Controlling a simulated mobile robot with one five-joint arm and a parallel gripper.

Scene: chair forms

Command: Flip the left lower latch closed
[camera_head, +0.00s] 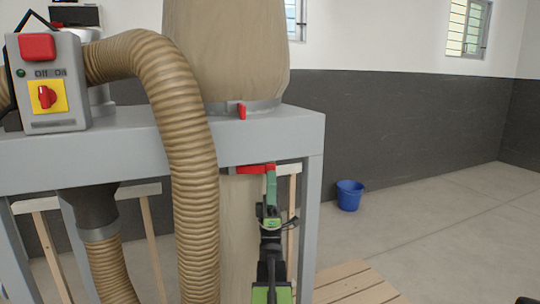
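A red lower latch (254,169) shows just under the grey frame beam of a dust collector, at the top of the beige lower bag (238,240). Its red lever lies roughly level, pointing right. A second red latch (242,111) stands upright on the band of the upper bag (228,50). My gripper (271,176), green and black, reaches up from below. Its teal fingertip overlaps the right end of the lower latch; whether they touch is unclear. The fingers line up with the view, so their gap is hidden.
The grey frame beam (270,138) and its right leg (311,220) stand close to my arm. A ribbed brown hose (190,150) hangs at the left. A control box (45,85) is at far left. A wooden pallet (355,285) and blue bucket (349,195) are right.

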